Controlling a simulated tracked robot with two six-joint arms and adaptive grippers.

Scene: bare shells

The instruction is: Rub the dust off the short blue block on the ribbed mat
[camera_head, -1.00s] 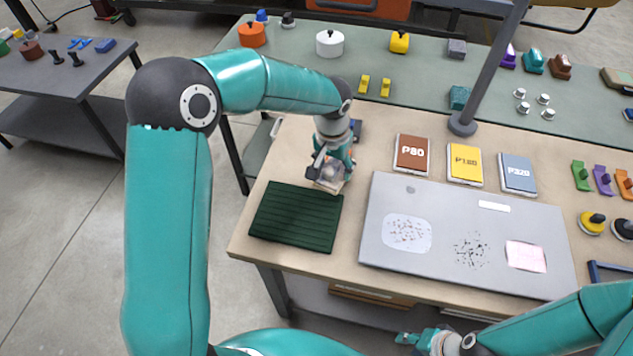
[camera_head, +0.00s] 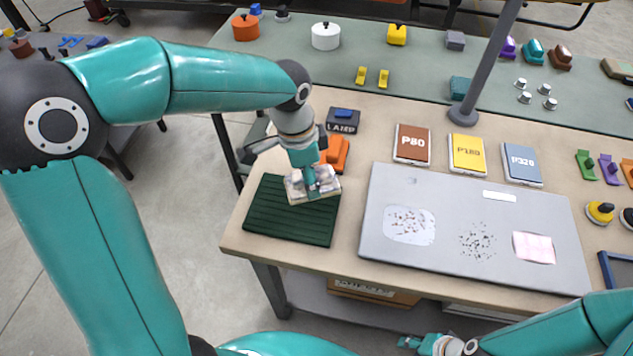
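The dark green ribbed mat (camera_head: 270,215) lies at the left end of the bench. I see no short blue block on it; part of its far right corner is covered. My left gripper (camera_head: 312,190) points down over that corner, and its fingers look closed on a pale beige-and-white block (camera_head: 328,186). I cannot tell whether the pale block touches the mat. My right gripper (camera_head: 428,344) is low at the bottom edge, away from the mat, and its fingers are too small to judge.
An orange block (camera_head: 336,150) and a dark LAMP piece with a blue top (camera_head: 343,120) stand just behind my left gripper. A grey panel (camera_head: 375,248) with marked patches lies right of the mat. P80 (camera_head: 412,144), P180 (camera_head: 467,153) and P320 (camera_head: 522,163) blocks stand behind it.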

